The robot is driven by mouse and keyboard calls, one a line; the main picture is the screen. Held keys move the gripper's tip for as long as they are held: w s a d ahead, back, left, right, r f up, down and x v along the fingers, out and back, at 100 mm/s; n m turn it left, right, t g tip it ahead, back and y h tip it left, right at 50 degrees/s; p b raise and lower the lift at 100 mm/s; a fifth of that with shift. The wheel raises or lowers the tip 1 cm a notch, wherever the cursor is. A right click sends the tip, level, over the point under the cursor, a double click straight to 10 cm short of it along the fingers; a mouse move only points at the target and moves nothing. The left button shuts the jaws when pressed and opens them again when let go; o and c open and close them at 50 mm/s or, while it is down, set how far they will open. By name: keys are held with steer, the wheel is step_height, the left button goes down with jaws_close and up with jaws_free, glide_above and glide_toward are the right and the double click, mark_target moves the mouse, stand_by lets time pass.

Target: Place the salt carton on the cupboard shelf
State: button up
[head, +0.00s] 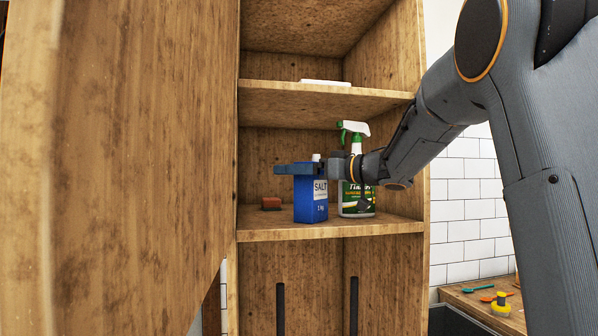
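The salt carton (311,200) is blue with a white label and stands upright at the middle shelf of the open cupboard (333,229), near the front. Its base looks level with the shelf board, but I cannot tell whether it rests on it or hangs just above. My gripper (296,168) reaches in from the right at the carton's top. One finger crosses in front of the carton's upper part and sticks out to its left. The other finger is hidden, so I cannot see whether the grip is closed on the carton.
A green and white spray bottle (357,198) stands close to the carton's right, under my wrist. A small reddish-brown block (271,203) lies to the left. A white flat item (325,82) lies on the upper shelf. A large wooden panel (130,160) fills the left.

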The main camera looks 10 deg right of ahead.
steer(key=shift+r, duration=0.1)
steer(key=b+v, duration=0.2)
steer(key=v, duration=1)
steer(key=shift+r, duration=0.1)
